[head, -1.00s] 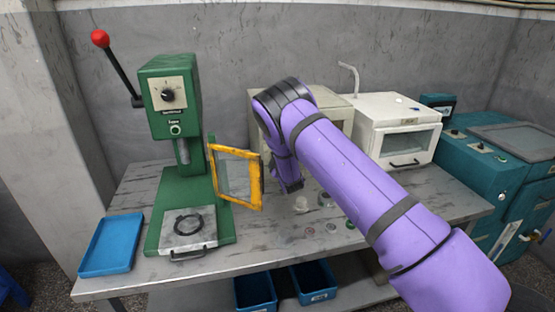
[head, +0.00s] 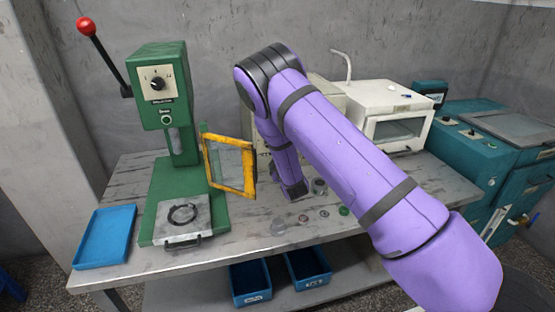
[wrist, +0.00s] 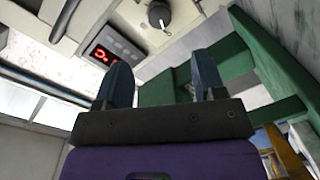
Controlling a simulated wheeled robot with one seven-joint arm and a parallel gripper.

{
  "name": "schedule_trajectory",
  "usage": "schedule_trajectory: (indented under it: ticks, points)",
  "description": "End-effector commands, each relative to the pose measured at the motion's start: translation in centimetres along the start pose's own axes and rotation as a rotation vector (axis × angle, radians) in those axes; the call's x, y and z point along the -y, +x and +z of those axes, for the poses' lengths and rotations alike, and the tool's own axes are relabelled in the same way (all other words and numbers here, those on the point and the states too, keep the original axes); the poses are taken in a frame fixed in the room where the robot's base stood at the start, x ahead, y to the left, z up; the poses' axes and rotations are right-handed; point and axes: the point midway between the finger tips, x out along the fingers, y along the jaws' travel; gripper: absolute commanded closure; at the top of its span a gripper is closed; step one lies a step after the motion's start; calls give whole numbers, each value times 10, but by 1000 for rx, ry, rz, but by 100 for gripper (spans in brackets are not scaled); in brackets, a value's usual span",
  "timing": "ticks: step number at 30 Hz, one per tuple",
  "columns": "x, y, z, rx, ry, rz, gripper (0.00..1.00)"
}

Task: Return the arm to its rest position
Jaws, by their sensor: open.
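My purple arm (head: 345,150) reaches from the lower right over the workbench, bends at a dark elbow joint and drops toward the bench. In the head view its end is low over the bench, just right of the yellow-framed guard, and the fingers cannot be made out. In the wrist view my gripper (wrist: 163,85) has its two dark fingers apart with nothing between them. Beyond the fingers are a white panel with a red digital display (wrist: 103,55), a dark knob (wrist: 159,14) and green machine parts (wrist: 240,70).
A green press (head: 165,110) with a red-knobbed lever and a yellow-framed guard (head: 247,170) stands left of my arm. A blue tray (head: 105,237) lies at bench left. A white oven-like box (head: 400,125) and teal machine (head: 470,160) stand right. Small parts (head: 305,217) lie near my gripper.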

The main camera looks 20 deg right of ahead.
Motion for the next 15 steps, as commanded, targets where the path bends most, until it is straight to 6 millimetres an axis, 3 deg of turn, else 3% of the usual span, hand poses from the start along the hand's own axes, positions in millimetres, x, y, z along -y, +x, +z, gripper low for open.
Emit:
schedule_trajectory:
  ticks: [7, 15]
  points:
    - [-17, 1, -5, 29, 40, -9, 36]
    - [-85, -11, -23, 165, 231, -75, 36]
